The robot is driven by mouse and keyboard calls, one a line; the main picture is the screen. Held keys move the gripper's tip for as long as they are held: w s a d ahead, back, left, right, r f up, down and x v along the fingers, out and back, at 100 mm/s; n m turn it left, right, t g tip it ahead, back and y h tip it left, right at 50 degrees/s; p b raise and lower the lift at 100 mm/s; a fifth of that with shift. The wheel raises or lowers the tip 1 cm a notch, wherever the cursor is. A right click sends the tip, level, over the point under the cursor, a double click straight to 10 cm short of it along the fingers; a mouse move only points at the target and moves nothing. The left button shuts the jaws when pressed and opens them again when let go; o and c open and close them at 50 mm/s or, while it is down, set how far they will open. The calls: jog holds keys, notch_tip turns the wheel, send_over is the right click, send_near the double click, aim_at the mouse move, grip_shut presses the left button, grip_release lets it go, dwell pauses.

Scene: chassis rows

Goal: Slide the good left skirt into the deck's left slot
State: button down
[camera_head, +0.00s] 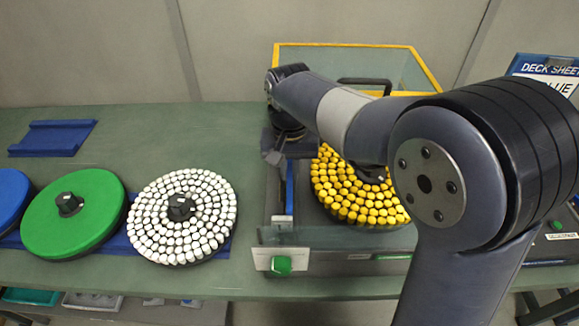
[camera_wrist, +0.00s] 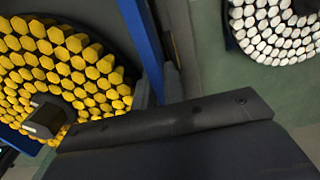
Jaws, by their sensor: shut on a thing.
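The skirt, a long thin blue strip (camera_head: 290,190), stands along the left side of the grey deck (camera_head: 340,265), beside the disc of yellow bristles (camera_head: 350,192). My gripper (camera_head: 284,158) is over the strip's far part, pointing down and shut on it. In the wrist view the strip (camera_wrist: 142,45) runs up from between the grey fingers (camera_wrist: 157,90), close beside the yellow disc (camera_wrist: 60,75). The strip's lower edge and the slot are hidden, so I cannot tell how far it sits in the slot. My forearm covers part of the deck's right side.
A white plate with a green knob (camera_head: 281,265) is at the deck's front left. A white-bristled disc (camera_head: 182,215), a green disc (camera_head: 72,212) and a blue disc (camera_head: 12,200) lie left. A blue tray (camera_head: 52,138) is far left. A yellow-framed clear box (camera_head: 400,65) stands behind.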

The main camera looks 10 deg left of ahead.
jog(key=shift+f+b, duration=0.3)
jog(key=shift+f, duration=0.25)
jog(key=shift+f+b, duration=0.6)
jog(key=shift+f, duration=0.45)
jog(key=c, duration=1.4)
grip_release()
notch_tip(320, 180, up, 11)
jog(key=shift+f+p, duration=0.1)
jog(key=shift+p, duration=0.2)
jog(key=shift+f, duration=4.95)
